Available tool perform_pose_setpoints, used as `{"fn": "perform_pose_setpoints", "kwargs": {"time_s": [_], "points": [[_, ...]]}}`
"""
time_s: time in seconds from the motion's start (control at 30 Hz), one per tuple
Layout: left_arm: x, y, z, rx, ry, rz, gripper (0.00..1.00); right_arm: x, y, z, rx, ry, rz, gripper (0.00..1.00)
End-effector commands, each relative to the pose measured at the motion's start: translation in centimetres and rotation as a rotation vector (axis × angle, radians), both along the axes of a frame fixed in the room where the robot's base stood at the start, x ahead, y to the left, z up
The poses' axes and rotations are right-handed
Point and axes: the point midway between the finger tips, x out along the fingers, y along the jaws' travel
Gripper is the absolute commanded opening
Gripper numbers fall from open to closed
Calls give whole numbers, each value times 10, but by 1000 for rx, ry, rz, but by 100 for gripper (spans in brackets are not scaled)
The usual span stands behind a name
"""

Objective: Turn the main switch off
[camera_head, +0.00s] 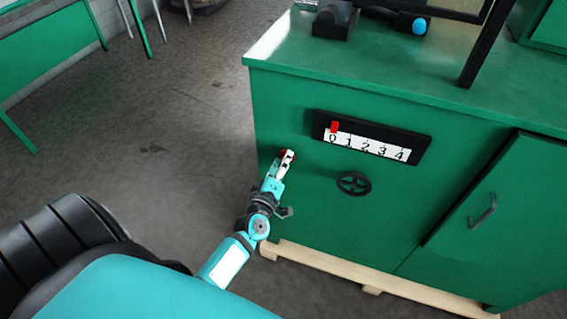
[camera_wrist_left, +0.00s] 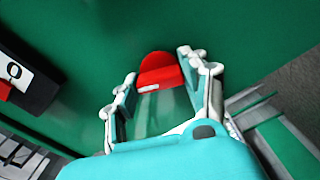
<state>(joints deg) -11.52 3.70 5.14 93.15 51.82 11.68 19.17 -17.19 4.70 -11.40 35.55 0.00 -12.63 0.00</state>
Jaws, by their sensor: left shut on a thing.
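The main switch is a red rotary knob (camera_wrist_left: 159,68) with a white mark on its lower edge, on the front of the green cabinet. In the head view only a little of its red (camera_head: 283,153) shows beside my gripper. My left gripper (camera_head: 286,160) is at the cabinet front, left of the number scale. In the left wrist view its two fingers (camera_wrist_left: 161,75) stand on either side of the knob, shut on it. The finger contact is partly hard to see. My right gripper is not in view.
A black scale panel (camera_head: 372,139) numbered 0 to 4 has its red pointer at 0. A black handwheel (camera_head: 354,184) sits below it. A cabinet door with a handle (camera_head: 483,211) is at the right. Open floor (camera_head: 180,120) lies left of the cabinet.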

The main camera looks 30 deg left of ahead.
Motion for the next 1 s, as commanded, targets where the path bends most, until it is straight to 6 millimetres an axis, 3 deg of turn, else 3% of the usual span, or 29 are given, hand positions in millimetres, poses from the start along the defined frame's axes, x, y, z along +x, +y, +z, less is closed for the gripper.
{"fn": "perform_pose_setpoints", "kwargs": {"time_s": [0.5, 1.0], "points": [[0, 0, 0, -352, -85, 1, 13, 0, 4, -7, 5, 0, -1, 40], [0, 0, 0, -430, -104, 1, 13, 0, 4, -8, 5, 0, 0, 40]]}}
